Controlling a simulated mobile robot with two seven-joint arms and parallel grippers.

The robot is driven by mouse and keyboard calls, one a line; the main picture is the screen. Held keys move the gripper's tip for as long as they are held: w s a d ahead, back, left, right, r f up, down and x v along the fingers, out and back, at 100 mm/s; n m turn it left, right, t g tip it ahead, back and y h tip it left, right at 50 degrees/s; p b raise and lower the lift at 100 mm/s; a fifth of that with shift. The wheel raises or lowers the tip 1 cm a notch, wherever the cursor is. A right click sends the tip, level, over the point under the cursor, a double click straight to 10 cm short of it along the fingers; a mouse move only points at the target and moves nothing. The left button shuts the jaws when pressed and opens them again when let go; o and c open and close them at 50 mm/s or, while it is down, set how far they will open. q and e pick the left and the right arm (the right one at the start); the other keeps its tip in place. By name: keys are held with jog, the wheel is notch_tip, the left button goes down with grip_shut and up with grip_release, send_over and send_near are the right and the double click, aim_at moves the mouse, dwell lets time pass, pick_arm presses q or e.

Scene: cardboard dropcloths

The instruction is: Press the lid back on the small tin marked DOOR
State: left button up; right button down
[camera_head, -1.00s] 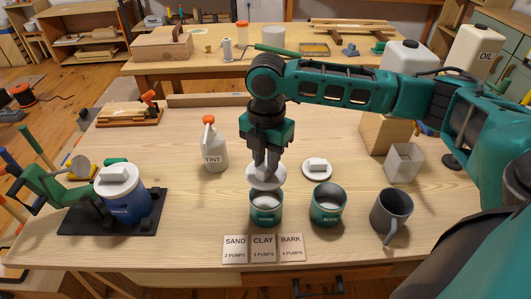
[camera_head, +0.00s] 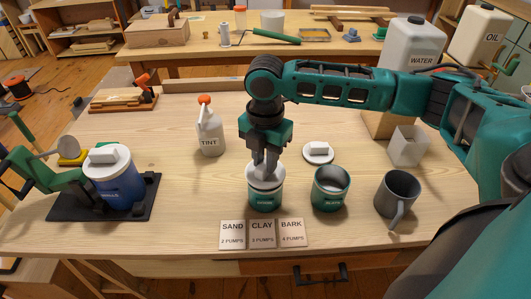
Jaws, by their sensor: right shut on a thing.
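Two small green tins stand on the near bench. The left tin (camera_head: 265,201) has a small label that I cannot read surely. My right gripper (camera_head: 264,171) points straight down over it, shut on a round white lid (camera_head: 255,181). The lid is at the tin's mouth; whether it touches the rim or sits fully down is hard to tell. The right tin (camera_head: 330,197) is open, with pale contents. A second white lid (camera_head: 318,152) with a block-like handle lies on the bench behind it.
A grey mug (camera_head: 397,193) stands right of the tins. SAND, CLAY and BARK cards (camera_head: 262,234) lie in front. A TINT bottle (camera_head: 210,135) stands behind left. A blue, white-lidded tin (camera_head: 118,185) sits on a black stand at left. Bench between is clear.

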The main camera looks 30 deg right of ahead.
jog(key=p, duration=0.2)
jog(key=shift+p, duration=0.4)
dwell(2.0)
jog(key=shift+f+p, duration=0.25)
jog(key=shift+p, duration=0.85)
dwell(1.2)
dwell(0.3)
jog(key=shift+c, duration=1.9)
grip_release()
jog(key=shift+r, duration=3.5)
